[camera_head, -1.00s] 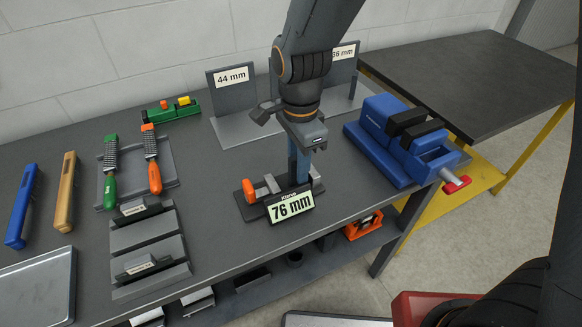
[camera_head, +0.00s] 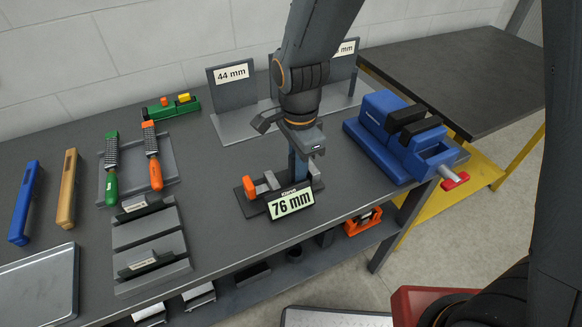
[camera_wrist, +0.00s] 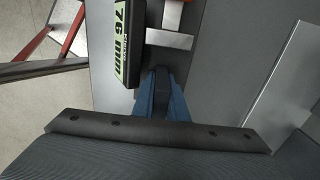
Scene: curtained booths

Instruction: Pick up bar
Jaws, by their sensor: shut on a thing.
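My gripper (camera_head: 299,170) points down at the measuring fixture with a 76 mm display (camera_head: 291,201). Its blue fingers (camera_wrist: 160,100) are close together, shut on a dark piece between them that I take for the bar (camera_wrist: 157,82). The bar is mostly hidden by the fingers, and I cannot tell whether it is clear of the fixture. The fixture has an orange knob (camera_head: 249,187) at its left and pale metal jaws (camera_head: 268,182). In the wrist view the display (camera_wrist: 124,40) is left of the fingers and a pale jaw (camera_wrist: 170,39) is just above them.
A blue vise (camera_head: 400,140) stands right of my gripper. Upright plates stand behind, one labelled 44 mm (camera_head: 232,84). A rack of files (camera_head: 133,165), slotted grey plates (camera_head: 150,245), and blue (camera_head: 24,203) and tan (camera_head: 67,190) holders are left. The dark side table (camera_head: 460,75) is clear.

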